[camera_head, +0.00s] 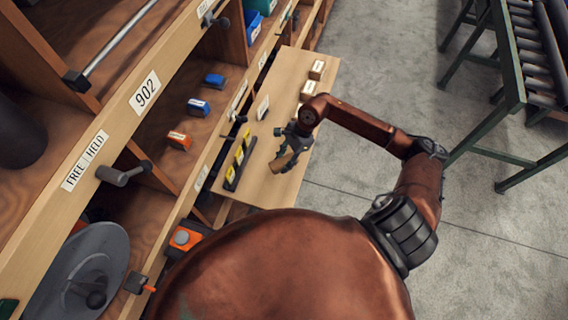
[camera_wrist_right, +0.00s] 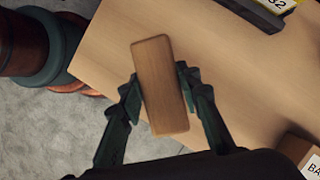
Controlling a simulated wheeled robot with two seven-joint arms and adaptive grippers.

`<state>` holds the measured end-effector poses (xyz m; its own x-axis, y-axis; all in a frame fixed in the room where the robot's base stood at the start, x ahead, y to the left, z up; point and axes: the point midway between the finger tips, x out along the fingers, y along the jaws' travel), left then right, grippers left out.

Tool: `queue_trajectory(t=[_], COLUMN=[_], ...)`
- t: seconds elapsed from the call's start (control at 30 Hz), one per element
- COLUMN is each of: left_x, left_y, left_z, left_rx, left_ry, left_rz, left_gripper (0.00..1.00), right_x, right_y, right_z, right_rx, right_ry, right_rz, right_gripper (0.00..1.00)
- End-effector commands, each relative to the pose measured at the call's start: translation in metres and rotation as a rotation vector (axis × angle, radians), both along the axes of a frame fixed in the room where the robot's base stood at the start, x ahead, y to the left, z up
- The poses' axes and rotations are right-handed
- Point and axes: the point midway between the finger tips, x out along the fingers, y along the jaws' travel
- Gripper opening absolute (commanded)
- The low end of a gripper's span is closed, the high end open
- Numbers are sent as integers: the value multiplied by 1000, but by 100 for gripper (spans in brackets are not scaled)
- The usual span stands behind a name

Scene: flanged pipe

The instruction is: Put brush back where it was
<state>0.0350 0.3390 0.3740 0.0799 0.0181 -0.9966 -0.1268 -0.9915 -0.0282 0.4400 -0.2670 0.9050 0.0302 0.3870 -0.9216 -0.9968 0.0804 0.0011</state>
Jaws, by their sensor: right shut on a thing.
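The brush shows as a plain wooden block (camera_wrist_right: 161,85) in the right wrist view, between the two dark fingers of my right gripper (camera_wrist_right: 158,95). The gripper is shut on it. The block lies over the wooden board's surface, and its lower end reaches past the board's edge, over the grey floor. Whether it touches the board cannot be told. In the head view the brush (camera_head: 282,161) shows as a small tan piece at my right gripper (camera_head: 290,152), above the board. Any bristles are hidden. My left gripper is out of view.
Shelves with blue and orange items (camera_head: 179,141) stand to the left. A green roller conveyor (camera_head: 513,85) stands at the right, with open floor between.

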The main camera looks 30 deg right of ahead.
Motion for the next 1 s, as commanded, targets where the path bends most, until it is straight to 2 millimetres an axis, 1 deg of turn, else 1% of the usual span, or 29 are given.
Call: queue_trajectory(t=[0.23, 0.43, 0.67, 0.8, 0.83, 1.0], left_x=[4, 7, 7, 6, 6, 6], left_y=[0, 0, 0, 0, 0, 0], left_z=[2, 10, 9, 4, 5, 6], left_rx=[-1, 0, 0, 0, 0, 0], left_ry=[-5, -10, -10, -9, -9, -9], left_rz=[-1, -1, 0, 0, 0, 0], left_gripper=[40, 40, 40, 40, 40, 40], right_x=[9, 8, 8, 8, 8, 8], right_y=[-5, -4, -5, -5, -5, -5], right_z=[-13, -39, -42, -46, -45, -44], right_rx=[1, 1, 0, -1, -1, -1], right_ry=[1, 1, -1, -1, -1, -1], right_rz=[0, 0, 3, 3, 3, 3], right_gripper=[2, 2, 2, 2, 32, 44])
